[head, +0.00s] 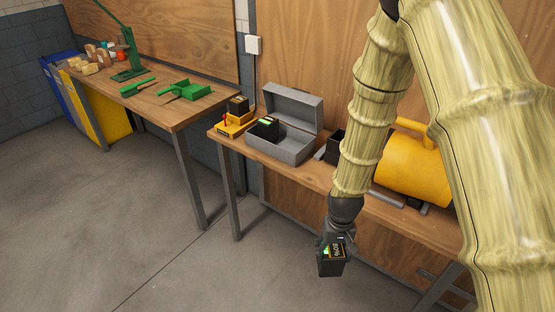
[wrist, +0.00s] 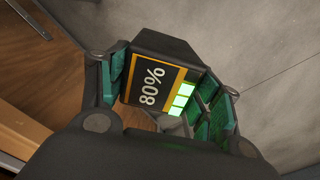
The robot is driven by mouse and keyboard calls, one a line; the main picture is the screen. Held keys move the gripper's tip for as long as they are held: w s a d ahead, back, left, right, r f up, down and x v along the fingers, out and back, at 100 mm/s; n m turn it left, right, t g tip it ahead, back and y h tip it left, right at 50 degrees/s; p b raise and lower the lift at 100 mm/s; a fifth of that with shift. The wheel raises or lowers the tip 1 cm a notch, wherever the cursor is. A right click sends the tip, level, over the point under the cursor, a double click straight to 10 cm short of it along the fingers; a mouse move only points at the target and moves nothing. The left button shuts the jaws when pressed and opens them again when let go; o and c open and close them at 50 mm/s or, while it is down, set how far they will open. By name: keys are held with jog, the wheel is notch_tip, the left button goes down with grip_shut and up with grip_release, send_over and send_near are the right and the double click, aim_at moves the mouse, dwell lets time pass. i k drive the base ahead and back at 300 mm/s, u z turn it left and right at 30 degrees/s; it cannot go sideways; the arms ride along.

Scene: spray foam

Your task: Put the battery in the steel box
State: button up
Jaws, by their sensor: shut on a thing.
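My gripper (head: 338,238) is shut on a black battery (head: 331,265) and holds it in the air in front of the workbench, over the floor. In the wrist view the battery (wrist: 150,85) sits between the green-padded fingers of my gripper (wrist: 165,98); its display reads 80% with lit green bars. The grey steel box (head: 283,148) stands on the bench to the left and behind, its lid (head: 292,106) raised open. Another black battery with a green display (head: 265,128) is at the box's left end; I cannot tell if it is fully inside.
A yellow charger (head: 234,127) with a black block is left of the box. A dark container (head: 335,148) and a yellow cylindrical machine (head: 412,165) stand to its right. A second bench (head: 165,108) holds green tools. The floor is clear.

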aim_at(293, 151)
jog(key=u, duration=0.5)
jog(key=k, duration=1.15)
jog(key=u, duration=1)
jog(key=i, duration=2.3)
jog(key=z, duration=1.15)
jog(key=i, duration=0.6)
jog(key=z, duration=0.8)
